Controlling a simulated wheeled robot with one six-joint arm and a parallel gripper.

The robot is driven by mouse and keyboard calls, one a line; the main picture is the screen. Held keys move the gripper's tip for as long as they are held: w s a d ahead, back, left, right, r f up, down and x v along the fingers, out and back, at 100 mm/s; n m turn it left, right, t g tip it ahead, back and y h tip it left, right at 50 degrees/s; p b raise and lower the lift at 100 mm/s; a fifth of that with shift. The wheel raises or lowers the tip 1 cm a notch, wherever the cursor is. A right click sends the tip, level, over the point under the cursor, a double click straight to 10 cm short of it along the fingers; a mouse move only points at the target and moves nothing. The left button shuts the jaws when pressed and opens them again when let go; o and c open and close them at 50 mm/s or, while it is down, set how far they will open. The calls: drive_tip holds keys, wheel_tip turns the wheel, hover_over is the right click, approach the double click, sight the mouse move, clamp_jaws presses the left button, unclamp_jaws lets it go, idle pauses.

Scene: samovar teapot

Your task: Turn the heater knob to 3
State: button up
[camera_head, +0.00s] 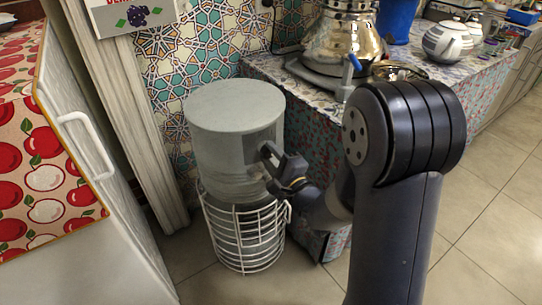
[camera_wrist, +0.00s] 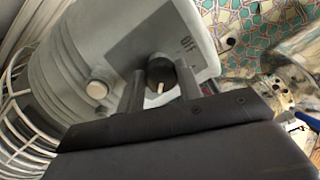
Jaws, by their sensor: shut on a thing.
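The heater (camera_head: 230,110) is a pale grey cylinder on a white wire cage, left of centre in the head view. Its grey body also fills the left of the wrist view (camera_wrist: 80,45). My gripper (camera_head: 270,158) reaches its right side from the right. In the wrist view, the two fingers of my gripper (camera_wrist: 160,80) stand on either side of a dark round heater knob (camera_wrist: 159,66) and are shut on it. A pale pointer shows on the knob. Lettering that looks like "Off" is on the darker panel beside it; I cannot read a 3. The head view does not show the knob clearly.
A tiled counter (camera_head: 270,70) stands right behind the heater with a metal samovar (camera_head: 343,40) and a white teapot (camera_head: 447,42). A white cabinet with a handle (camera_head: 85,140) and an apple-print cover is at left. A pale round button (camera_wrist: 97,89) sits on the heater. Floor at right is clear.

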drive_tip(key=o, duration=1)
drive_tip(key=v, duration=1)
drive_tip(key=shift+s+d+p, duration=0.25)
drive_tip(key=shift+s+p, duration=0.1)
drive_tip(key=shift+p, duration=0.05)
drive_tip(key=shift+c, duration=0.5)
